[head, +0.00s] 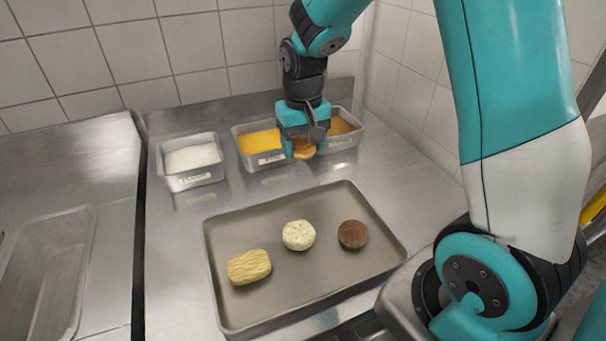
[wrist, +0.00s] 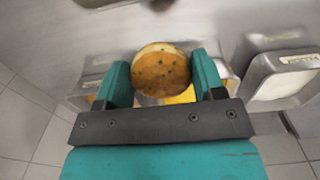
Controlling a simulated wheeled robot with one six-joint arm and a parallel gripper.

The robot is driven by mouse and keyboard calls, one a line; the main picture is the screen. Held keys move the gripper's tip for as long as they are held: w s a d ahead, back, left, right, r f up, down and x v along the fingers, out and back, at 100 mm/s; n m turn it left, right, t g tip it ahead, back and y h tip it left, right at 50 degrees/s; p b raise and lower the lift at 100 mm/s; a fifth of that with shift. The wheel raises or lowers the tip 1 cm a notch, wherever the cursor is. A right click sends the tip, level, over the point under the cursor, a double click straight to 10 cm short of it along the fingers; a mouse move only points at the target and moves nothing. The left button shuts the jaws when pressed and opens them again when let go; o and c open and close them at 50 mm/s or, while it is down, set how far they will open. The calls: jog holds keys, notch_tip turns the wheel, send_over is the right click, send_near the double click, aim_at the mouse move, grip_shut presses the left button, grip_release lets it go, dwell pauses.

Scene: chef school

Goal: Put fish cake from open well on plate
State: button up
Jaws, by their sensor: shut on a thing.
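A round golden-brown cake with dark specks, which looks like the fish cake (head: 305,149), is held between the fingers of my gripper (head: 303,152). In the wrist view the cake (wrist: 161,70) sits between the two teal fingers of my gripper (wrist: 160,82). It is held in front of and above the metal containers, apart from the tray. A container of yellow liquid (head: 254,162) stands behind it to the left, and one with orange-brown crumbs (head: 346,142) to the right. No plate can be made out in either view.
A large metal tray (head: 330,284) lies in front, holding a yellow oblong piece (head: 249,267), a pale speckled round (head: 298,235) and a brown round (head: 353,234). A container of white powder (head: 190,180) stands at left. A sunken basin (head: 45,270) is at far left.

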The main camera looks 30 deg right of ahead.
aim_at(304, 186)
notch_tip(304, 186, down, 9)
jog(key=shift+r, duration=0.1)
dwell(0.3)
jog(key=o, duration=0.9)
jog(key=shift+f, duration=0.2)
